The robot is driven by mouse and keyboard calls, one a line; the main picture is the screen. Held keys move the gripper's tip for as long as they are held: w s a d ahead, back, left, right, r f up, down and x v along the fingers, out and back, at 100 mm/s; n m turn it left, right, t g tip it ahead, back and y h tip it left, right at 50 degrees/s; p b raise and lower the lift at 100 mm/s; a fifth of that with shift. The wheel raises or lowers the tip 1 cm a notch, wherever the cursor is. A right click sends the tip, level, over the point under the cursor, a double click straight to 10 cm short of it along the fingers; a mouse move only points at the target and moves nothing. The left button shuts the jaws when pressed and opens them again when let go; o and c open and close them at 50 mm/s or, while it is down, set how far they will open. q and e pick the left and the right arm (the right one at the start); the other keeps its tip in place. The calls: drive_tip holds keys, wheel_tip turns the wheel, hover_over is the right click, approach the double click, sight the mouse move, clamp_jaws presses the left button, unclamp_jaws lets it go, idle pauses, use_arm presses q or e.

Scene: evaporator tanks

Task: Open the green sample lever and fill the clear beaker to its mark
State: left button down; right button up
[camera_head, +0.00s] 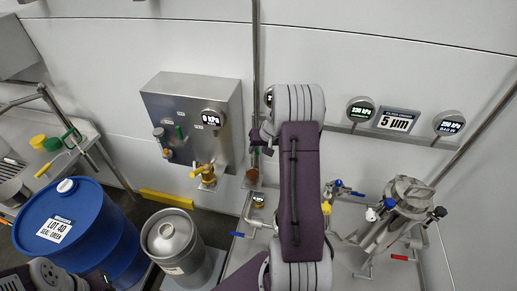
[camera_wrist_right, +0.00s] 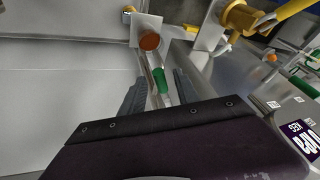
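My right gripper (camera_head: 262,136) is at the vertical pipe on the wall, its arm covering part of the view. In the right wrist view, the green sample lever (camera_wrist_right: 161,80) lies between the two fingers (camera_wrist_right: 160,85). The fingers look apart, with gaps beside the lever. Beyond the lever is the beaker (camera_wrist_right: 149,41), showing orange-brown contents, on a small pale plate. In the head view the beaker (camera_head: 252,174) stands below the gripper by the pipe. I cannot make out its mark or level. My left arm shows only at the bottom left; its gripper is not seen.
A steel panel box (camera_head: 190,115) with a 0 kPa gauge and a yellow valve (camera_head: 205,174) is left of the pipe. A blue drum (camera_head: 85,235) and steel keg (camera_head: 175,245) stand below. A steel filter vessel (camera_head: 408,197) is at the right.

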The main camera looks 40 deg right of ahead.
clamp_jaws()
idle(1.3)
